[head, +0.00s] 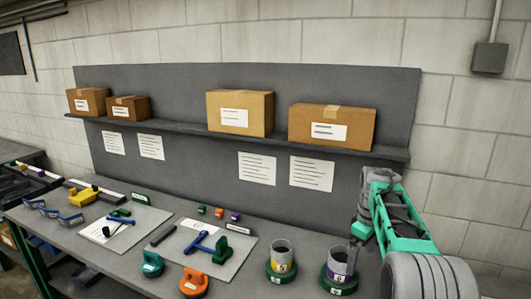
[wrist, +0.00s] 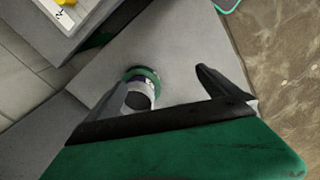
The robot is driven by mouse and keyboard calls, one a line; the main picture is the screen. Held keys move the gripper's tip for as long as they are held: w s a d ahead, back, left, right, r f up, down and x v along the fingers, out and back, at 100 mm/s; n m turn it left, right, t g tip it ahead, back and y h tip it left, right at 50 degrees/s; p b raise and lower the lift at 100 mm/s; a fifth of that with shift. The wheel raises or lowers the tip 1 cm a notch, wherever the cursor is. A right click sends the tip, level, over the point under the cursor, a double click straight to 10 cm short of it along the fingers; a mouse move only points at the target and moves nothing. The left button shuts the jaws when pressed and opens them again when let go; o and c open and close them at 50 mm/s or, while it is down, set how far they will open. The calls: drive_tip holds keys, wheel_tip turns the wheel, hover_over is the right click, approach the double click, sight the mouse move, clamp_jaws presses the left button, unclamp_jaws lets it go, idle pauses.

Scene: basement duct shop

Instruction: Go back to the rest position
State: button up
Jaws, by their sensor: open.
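My gripper is open and empty in the wrist view (wrist: 172,80), its two dark fingers apart. A grey cup in a green ring base (wrist: 140,88) stands on the bench beyond the fingers, close to the left one, which partly covers it. In the head view my arm comes in from the right, and the gripper end is mostly hidden. The purple-labelled cup (head: 339,268) stands in its green base just left of my arm. Whether a finger touches the cup cannot be told.
A yellow-labelled cup (head: 282,257) stands left of it. Orange (head: 193,283) and teal (head: 151,264) clamp-like tools lie near the bench front. Grey boards (head: 220,268) hold blue and green tools. A shelf (head: 250,138) with cardboard boxes runs along the back panel.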

drive_tip(key=s+a+f+m+g, duration=0.1)
drive_tip(key=s+a+f+m, duration=0.1)
drive_tip(key=s+f+m, duration=0.9)
drive_tip(key=s+a+f+n+b, duration=0.1)
drive_tip(key=s+a+f+b, duration=0.2)
drive_tip(key=s, duration=0.5)
drive_tip(key=s+a+f+b, duration=0.25)
drive_tip(key=s+a, duration=0.25)
drive_tip(key=s, duration=0.4)
drive_tip(key=a+r+t+b, duration=0.1)
drive_tip(key=a+r+n+t+b, duration=0.1)
drive_tip(key=r+b, duration=0.1)
drive_tip(key=a+r+t+b, duration=0.1)
drive_tip(key=t, duration=0.1)
drive_tip(key=shift+w+r, duration=0.2)
drive_tip(key=shift+r, duration=0.2)
